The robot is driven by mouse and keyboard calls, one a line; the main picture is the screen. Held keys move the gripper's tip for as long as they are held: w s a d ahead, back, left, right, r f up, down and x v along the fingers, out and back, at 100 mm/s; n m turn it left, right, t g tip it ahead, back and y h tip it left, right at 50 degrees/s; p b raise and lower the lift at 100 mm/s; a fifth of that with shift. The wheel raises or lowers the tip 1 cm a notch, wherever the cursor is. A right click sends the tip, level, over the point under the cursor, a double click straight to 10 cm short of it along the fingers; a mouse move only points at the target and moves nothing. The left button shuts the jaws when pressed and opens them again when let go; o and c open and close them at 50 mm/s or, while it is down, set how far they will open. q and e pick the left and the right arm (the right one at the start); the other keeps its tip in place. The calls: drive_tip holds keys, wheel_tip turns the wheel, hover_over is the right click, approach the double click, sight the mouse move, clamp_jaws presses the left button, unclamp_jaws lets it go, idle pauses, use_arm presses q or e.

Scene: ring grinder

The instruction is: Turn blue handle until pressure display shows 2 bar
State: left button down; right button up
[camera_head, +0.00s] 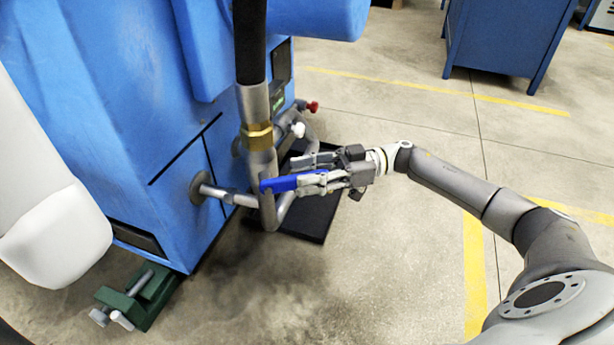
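The blue handle (280,184) sits on a grey metal pipe (262,165) with a brass fitting, at the front corner of the blue machine (110,85). The handle points right, roughly level. My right gripper (298,176) is at the handle's right part. Its two fingers are apart, one above and beyond the handle, one along its near side. A gap shows between the upper finger and the handle. A small green-lit spot (278,103), perhaps the pressure display, is on the machine's side behind the pipe; no figure is readable. My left gripper is not in view.
A red knob (312,106) and a white knob (298,130) are on pipes behind the handle. A black mat (318,222) lies beneath. A green clamp-like block (140,297) is at the machine's foot. A blue cabinet (503,40) stands at the back. Floor on the right is mostly open.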

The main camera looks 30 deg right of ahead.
clamp_jaws()
idle(0.4)
